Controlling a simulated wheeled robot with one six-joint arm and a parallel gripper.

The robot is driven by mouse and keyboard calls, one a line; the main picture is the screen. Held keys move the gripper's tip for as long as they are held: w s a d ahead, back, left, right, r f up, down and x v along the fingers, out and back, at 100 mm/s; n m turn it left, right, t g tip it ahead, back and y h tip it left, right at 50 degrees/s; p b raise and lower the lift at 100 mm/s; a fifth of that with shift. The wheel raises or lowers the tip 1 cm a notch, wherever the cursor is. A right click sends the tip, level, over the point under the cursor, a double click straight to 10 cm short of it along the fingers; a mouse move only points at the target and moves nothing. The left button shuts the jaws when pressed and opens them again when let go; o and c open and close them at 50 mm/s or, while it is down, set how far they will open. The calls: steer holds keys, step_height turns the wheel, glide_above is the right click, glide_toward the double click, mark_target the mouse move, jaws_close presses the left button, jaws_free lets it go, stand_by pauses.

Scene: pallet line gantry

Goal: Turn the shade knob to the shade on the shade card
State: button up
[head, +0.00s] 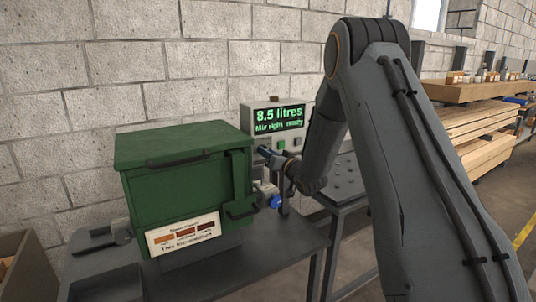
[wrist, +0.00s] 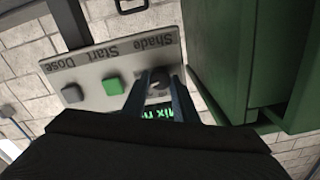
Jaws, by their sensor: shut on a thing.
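The control box (head: 247,116) stands by the wall, with a green-lit display reading "8.5 litres" and a line like "Mix right ready". The wrist view shows its panel (wrist: 110,62) upside down, labelled Shade, Start and Dose. My gripper (wrist: 160,84) is shut on the dark shade knob (wrist: 158,76) under the Shade label. In the head view, my gripper (head: 264,152) reaches the panel's lower left, where the knob is hidden. The shade card (head: 183,234) is on the green bin's front, with brown swatches in different tones; its lettering is too small to read surely.
The large green bin (head: 185,170) stands close to the left of my gripper. A grey bench (head: 275,250) lies below, and a blue round part (head: 275,201) is under the panel.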

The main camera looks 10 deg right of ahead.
steer(key=shift+m, duration=0.4)
steer(key=o, duration=1.1)
steer(key=shift+c, duration=0.2)
steer(key=b+v, duration=0.1)
steer(key=v, duration=0.7)
steer(key=shift+b, duration=0.4)
steer(key=s+f+g+h, duration=0.3)
steer(key=s+f+g, duration=0.1)
steer(key=s, duration=0.4)
steer(key=s+f+g+h, duration=0.3)
steer(key=s+f+g, duration=0.2)
steer(key=s, duration=0.3)
steer(key=s+a+f+g, duration=0.1)
steer(key=s+g, duration=0.1)
steer(key=s, duration=0.6)
steer(key=s+g, duration=0.3)
steer(key=s, duration=0.5)
steer(key=s+a+f+n+g, duration=0.1)
steer(key=s+g, duration=0.1)
steer(key=s, duration=0.6)
steer(key=shift+s+a+f+g, duration=0.3)
